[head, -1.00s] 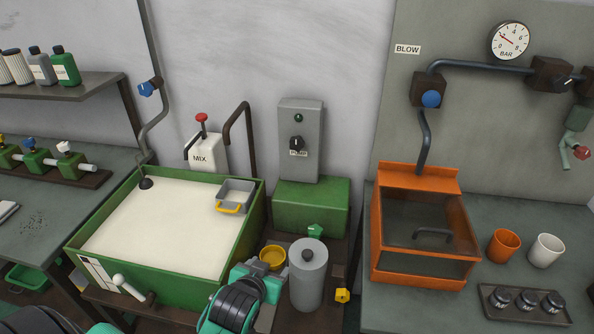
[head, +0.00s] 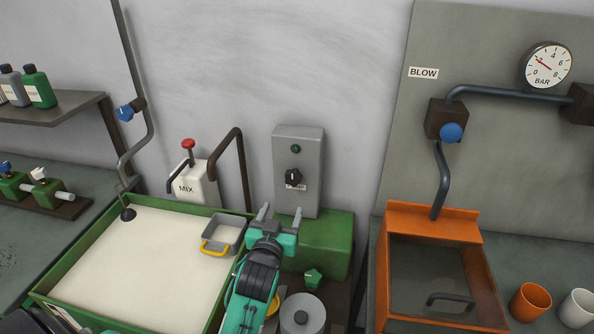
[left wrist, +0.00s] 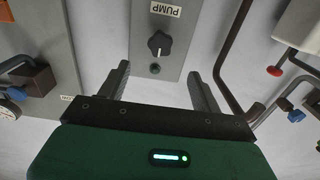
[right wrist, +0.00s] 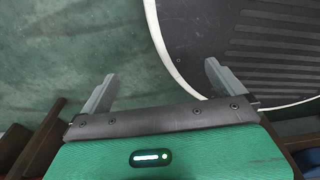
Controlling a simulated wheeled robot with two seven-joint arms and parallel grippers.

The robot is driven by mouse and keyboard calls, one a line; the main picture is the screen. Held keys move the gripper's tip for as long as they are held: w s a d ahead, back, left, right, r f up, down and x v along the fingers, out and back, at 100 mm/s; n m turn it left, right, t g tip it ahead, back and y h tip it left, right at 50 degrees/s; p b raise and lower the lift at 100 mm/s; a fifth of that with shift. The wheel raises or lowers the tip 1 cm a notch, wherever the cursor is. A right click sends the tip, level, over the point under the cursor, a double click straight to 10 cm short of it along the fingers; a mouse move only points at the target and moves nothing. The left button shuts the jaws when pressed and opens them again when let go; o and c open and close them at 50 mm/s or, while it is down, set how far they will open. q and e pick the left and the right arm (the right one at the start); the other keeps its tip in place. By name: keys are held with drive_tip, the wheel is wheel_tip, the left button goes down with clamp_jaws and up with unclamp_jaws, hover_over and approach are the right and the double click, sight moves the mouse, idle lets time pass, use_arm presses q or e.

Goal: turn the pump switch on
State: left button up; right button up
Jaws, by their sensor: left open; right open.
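The pump switch (head: 293,177) is a black rotary knob on a grey wall box (head: 311,155), below a dark green lamp (head: 295,148) and above a PUMP label. My left gripper (head: 281,212) is open and empty, just below and in front of the box in the head view. In the left wrist view the picture is upside down, with the knob (left wrist: 159,43) ahead of and between the open fingers (left wrist: 157,85), not touched. My right gripper (right wrist: 158,85) is open and empty in the right wrist view, low above the floor; it is not in the head view.
A green tank (head: 64,267) of pale liquid stands at left, with a grey yellow-handled basket (head: 224,232) at its corner. A white MIX container (head: 196,184) and bent brown pipe (head: 238,160) are left of the box. An orange blow cabinet (head: 440,222) stands at right.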

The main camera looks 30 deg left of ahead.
use_arm(q)
drive_tip(key=p, duration=0.2)
approach(293, 181)
drive_tip(key=w, duration=0.2)
drive_tip(key=x, duration=0.3)
drive_tip(key=p+x, duration=0.1)
drive_tip(key=x, duration=0.3)
drive_tip(key=shift+s+a+r, duration=0.1)
drive_tip(key=shift+a+r, duration=0.1)
drive_tip(key=shift+a, duration=0.05)
drive_tip(key=shift+w+a+f, duration=0.1)
drive_tip(key=shift+w+a, duration=0.1)
drive_tip(key=shift+w, duration=0.55)
use_arm(e)
drive_tip(key=r, duration=0.1)
drive_tip(key=s+r, duration=0.1)
drive_tip(key=r, duration=0.1)
drive_tip(key=shift+s+d+r, duration=0.2)
drive_tip(key=shift+d, duration=0.05)
drive_tip(key=shift+s+a, duration=0.1)
drive_tip(key=shift+s, duration=0.05)
use_arm(q)
drive_tip(key=c, duration=1)
use_arm(e)
drive_tip(key=shift+a, duration=0.1)
